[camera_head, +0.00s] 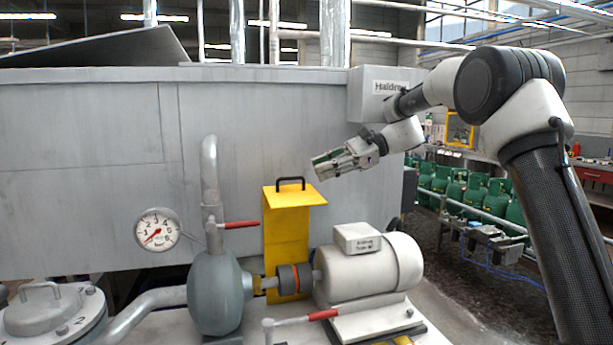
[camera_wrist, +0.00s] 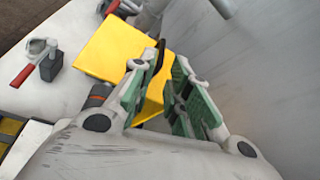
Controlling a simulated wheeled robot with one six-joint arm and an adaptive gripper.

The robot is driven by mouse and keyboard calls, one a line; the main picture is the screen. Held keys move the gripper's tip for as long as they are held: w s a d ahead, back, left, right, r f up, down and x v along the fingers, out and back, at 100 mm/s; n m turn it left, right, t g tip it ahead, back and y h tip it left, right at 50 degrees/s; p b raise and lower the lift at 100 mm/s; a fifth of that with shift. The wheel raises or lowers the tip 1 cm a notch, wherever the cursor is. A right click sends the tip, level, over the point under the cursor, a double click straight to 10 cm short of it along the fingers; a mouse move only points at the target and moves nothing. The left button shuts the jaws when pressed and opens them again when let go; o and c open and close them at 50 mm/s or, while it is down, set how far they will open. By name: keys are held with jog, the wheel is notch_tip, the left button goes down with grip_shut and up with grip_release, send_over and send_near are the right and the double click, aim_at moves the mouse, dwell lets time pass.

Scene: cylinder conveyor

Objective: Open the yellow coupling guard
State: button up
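The yellow coupling guard (camera_head: 285,235) stands upright behind the shaft coupling (camera_head: 289,279), its top plate jutting toward the camera. A black handle (camera_head: 290,181) is on that plate. The coupling shows bare in front of the guard. In the wrist view the guard's yellow plate (camera_wrist: 112,48) lies beyond the fingers, and the dark handle (camera_wrist: 160,56) shows near the fingertips. My gripper (camera_head: 319,162) is up and right of the handle in the head view, apart from it. Its green-padded fingers (camera_wrist: 166,64) are spread with nothing held between them.
A grey motor (camera_head: 372,270) stands right of the coupling, a grey pump (camera_head: 216,292) left. Red-handled valve levers (camera_head: 240,225) and a pressure gauge (camera_head: 157,231) are nearby. A grey wall (camera_head: 90,170) rises behind. Green gas cylinders (camera_head: 470,195) line the right.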

jog(key=v, duration=0.5)
